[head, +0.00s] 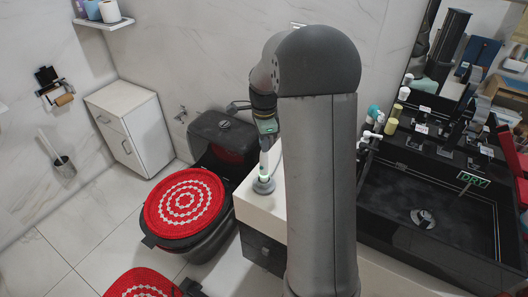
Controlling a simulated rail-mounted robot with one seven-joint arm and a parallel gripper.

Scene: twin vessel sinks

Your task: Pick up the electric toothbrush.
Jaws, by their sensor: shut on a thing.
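The electric toothbrush (264,164) is a slim pale upright body with green parts. It stands over a round grey base (263,186) on the white counter (247,208); I cannot tell whether it touches the base. My gripper (265,142) points down from above and is shut on the upper part of the toothbrush. The fingers hide the top of the toothbrush. My grey arm hides much of the counter to the right of it.
A black toilet with a red patterned lid cover (184,203) is left of the counter. A black sink (430,210) with a tap lies to the right, with several bottles and small items behind it. A white cabinet (130,131) stands at the back left.

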